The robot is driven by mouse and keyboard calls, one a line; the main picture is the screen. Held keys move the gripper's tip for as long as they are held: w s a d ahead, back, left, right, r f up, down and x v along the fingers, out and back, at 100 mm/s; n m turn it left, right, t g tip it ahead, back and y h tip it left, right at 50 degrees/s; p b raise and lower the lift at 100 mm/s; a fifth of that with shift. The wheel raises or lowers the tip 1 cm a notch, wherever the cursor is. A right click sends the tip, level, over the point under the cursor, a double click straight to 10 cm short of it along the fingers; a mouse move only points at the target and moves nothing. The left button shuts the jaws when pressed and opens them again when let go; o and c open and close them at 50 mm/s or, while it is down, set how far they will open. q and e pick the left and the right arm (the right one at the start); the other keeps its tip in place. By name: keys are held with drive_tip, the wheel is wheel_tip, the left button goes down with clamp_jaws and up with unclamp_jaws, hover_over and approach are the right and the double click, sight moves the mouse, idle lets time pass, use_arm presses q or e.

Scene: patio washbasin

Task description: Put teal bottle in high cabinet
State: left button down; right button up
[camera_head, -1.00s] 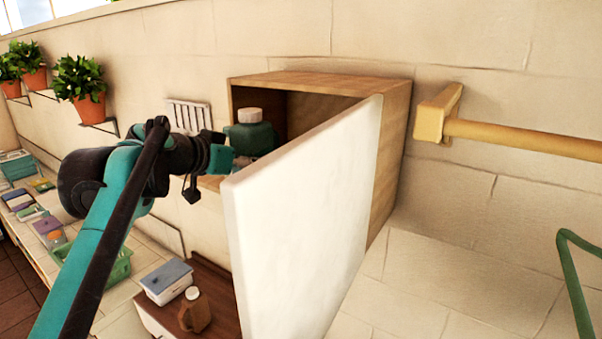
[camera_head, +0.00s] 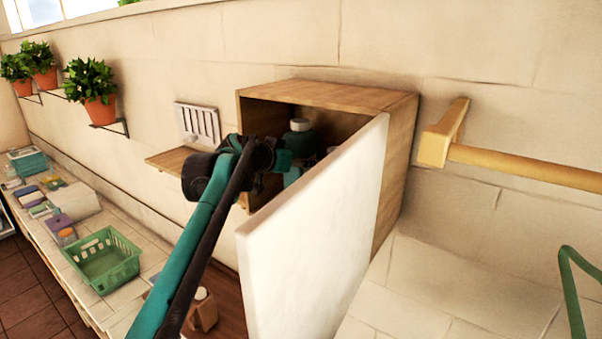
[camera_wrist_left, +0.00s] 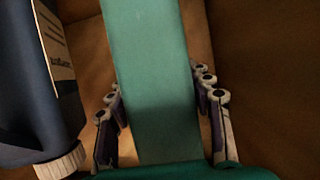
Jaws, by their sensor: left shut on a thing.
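The teal bottle (camera_head: 302,140) with a pale cap is upright inside the open front of the wooden high cabinet (camera_head: 350,93). Its lower part is hidden by my gripper and the door. My left gripper (camera_head: 287,166) reaches in from the left, shut on the bottle. In the left wrist view, the teal body (camera_wrist_left: 150,60) lies between the two fingers of the gripper (camera_wrist_left: 160,88). A dark blue bottle (camera_wrist_left: 35,100) with a label and pale cap is close beside it there. The white cabinet door (camera_head: 315,240) stands open toward me. My right gripper is not in view.
A small wooden shelf (camera_head: 172,160) and a white rack (camera_head: 198,123) are on the wall left of the cabinet. A tan rail (camera_head: 520,165) is to the right. Below are a green basket (camera_head: 103,262) and a brown jug (camera_head: 204,312).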

use_arm(q)
wheel_tip(320, 180, down, 3)
drive_tip(key=shift+f+p, duration=0.2)
drive_tip(key=shift+p, duration=0.1)
drive_tip(key=shift+w+d+f, duration=0.1)
drive_tip(key=shift+w+f, duration=0.05)
drive_tip(key=shift+f, duration=0.2)
drive_tip(key=c, duration=0.6)
unclamp_jaws()
drive_tip(key=shift+f, duration=0.15)
drive_tip(key=shift+c, duration=0.2)
